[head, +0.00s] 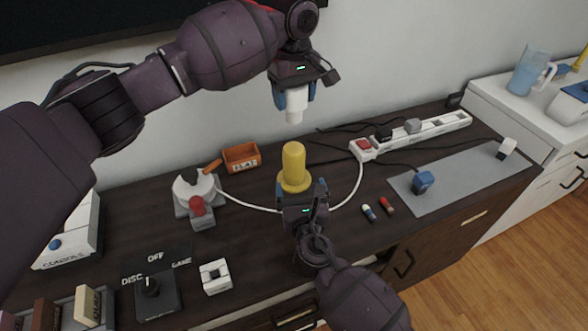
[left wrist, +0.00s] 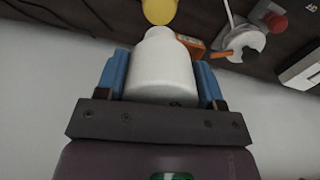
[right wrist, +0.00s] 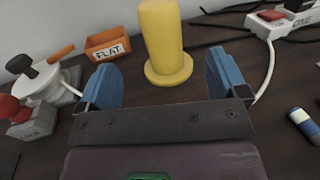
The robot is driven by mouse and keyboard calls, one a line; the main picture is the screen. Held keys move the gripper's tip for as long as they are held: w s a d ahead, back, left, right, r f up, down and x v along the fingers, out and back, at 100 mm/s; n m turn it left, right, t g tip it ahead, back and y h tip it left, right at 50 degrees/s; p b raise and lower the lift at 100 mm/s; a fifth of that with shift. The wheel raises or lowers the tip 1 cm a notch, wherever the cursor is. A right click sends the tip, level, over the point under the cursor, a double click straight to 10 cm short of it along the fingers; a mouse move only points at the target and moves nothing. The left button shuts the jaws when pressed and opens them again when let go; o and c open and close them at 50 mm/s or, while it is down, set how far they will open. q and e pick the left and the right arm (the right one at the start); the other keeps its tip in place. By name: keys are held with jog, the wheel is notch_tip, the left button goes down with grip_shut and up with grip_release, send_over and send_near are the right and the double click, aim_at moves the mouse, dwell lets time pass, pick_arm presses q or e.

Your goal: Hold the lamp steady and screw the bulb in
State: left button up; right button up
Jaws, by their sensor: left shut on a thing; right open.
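The yellow lamp (head: 293,162) stands upright on the dark cabinet top, a post on a round base. It also shows in the right wrist view (right wrist: 163,40). My left gripper (head: 294,97) is shut on the white bulb (head: 295,110) and holds it in the air above the lamp, clearly apart from it. In the left wrist view the bulb (left wrist: 160,65) sits between both blue fingers, with the lamp's yellow end (left wrist: 159,9) beyond it. My right gripper (head: 302,186) is open and low on the near side of the lamp, its fingers spread to either side.
An orange bin (head: 241,157) marked FLAT and a white device with a red knob (head: 197,206) stand left of the lamp. A white cable runs behind my right gripper to the power strip (head: 425,132). Small batteries (head: 386,206) and a grey mat (head: 450,180) lie right.

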aim_at(296, 163)
jog(key=w, duration=0.3)
jog(key=w+a, duration=0.1)
jog(key=w, duration=0.7)
jog(key=shift+a, duration=0.25)
jog(key=c, duration=1.4)
pick_arm(q)
jog(key=shift+f, duration=2.5)
pick_arm(e)
jog(key=shift+o, duration=0.2)
pick_arm(q)
jog(key=shift+f, duration=0.9)
jog(key=shift+f, duration=0.5)
